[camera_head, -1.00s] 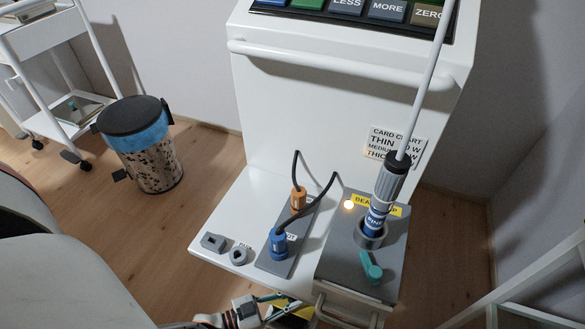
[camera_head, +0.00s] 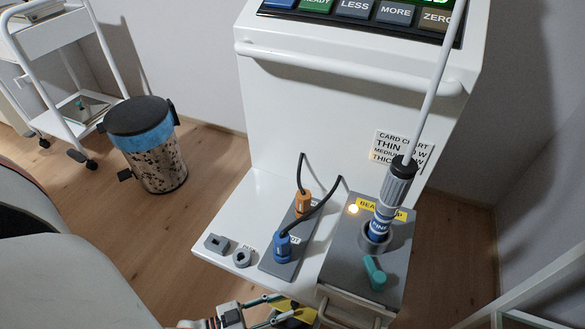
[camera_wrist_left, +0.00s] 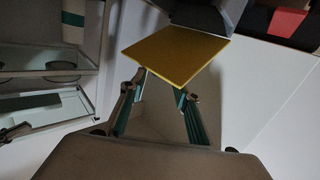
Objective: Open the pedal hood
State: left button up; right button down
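My left gripper (camera_head: 287,307) is at the bottom edge of the head view, below the front of the white shelf. Its two teal-and-grey fingers are apart, and a yellow plate (camera_head: 294,313) shows at the tips. In the left wrist view the gripper (camera_wrist_left: 160,83) has its fingers spread, with the flat yellow plate (camera_wrist_left: 178,52) at or just beyond the tips. I cannot tell whether they touch it. Dark grey panels (camera_wrist_left: 210,14) adjoin the plate's far side. No part is clearly marked as the pedal hood; the yellow plate may belong to it. My right gripper is not in view.
A white machine (camera_head: 330,110) carries a grey box (camera_head: 340,262) with a teal knob (camera_head: 375,272) and a metal handle in front. Orange (camera_head: 303,203) and blue (camera_head: 282,245) plugs stand on the shelf. A bin (camera_head: 150,150) and trolley (camera_head: 62,62) stand left. A pale padded surface fills the lower left.

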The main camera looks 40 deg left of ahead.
pick_arm(q)
jog(key=v, duration=0.7)
jog(key=shift+o, duration=0.2)
